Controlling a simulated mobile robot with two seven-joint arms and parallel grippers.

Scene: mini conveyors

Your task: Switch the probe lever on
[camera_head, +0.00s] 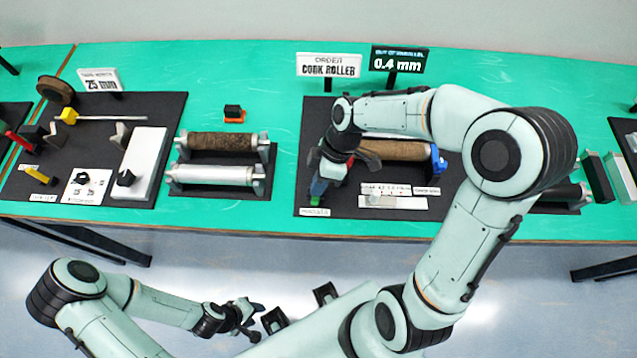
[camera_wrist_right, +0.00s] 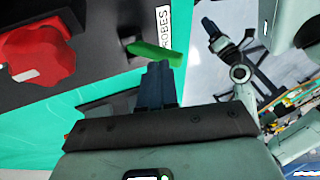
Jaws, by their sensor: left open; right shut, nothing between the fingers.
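The probe lever is a green bar (camera_wrist_right: 155,52) beside a white label ending in "ROBES" in the right wrist view. Its green (camera_head: 316,199) also shows low on the dark panel in the head view, mostly hidden by my right gripper. My right gripper (camera_head: 318,190) is shut and empty, reaching down over the panel's front left corner. In the right wrist view its fingertips (camera_wrist_right: 158,66) are right at the green lever; I cannot tell whether they touch it. My left gripper (camera_head: 247,322) is open and empty, low in front of the table, away from the panel.
A red knob (camera_wrist_right: 38,52) stands on the panel near the lever. A cork roller (camera_head: 395,150) lies behind my right gripper, partly hidden by my right arm. A white scale strip (camera_head: 393,202) lies to the right. Signs read "CORK ROLLER" (camera_head: 329,66) and "0.4 mm" (camera_head: 399,61).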

